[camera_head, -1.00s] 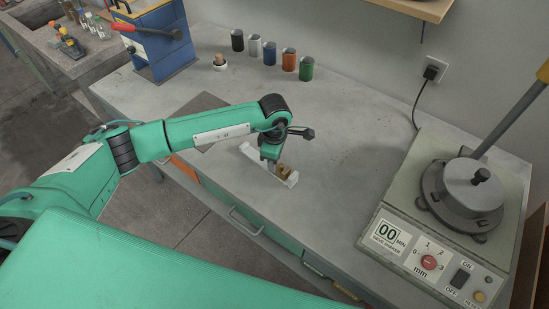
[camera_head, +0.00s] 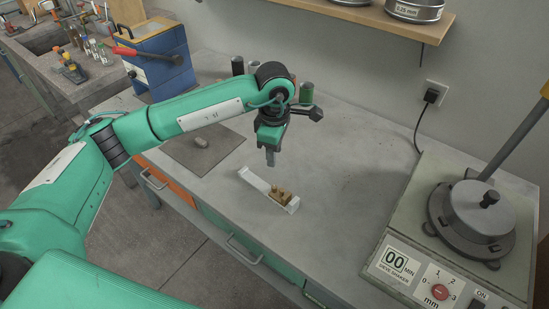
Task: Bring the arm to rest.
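My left arm comes in from the left and reaches over the bench (camera_head: 345,165). My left gripper (camera_head: 271,160) points down, a little above and behind a small white tray (camera_head: 258,184). Its fingers show as one narrow dark shape, so I cannot tell if they are open or shut. I see nothing hanging from them. The tray holds a small brown block-like piece (camera_head: 280,194) at its right end. My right gripper is out of view.
A grey mat (camera_head: 185,152) with a grey lump (camera_head: 201,141) lies left of the tray. A green cup (camera_head: 306,93) and a black cup (camera_head: 238,66) stand behind my arm. A sieve shaker (camera_head: 470,215) stands right, a blue box (camera_head: 160,60) back left. The bench between tray and shaker is clear.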

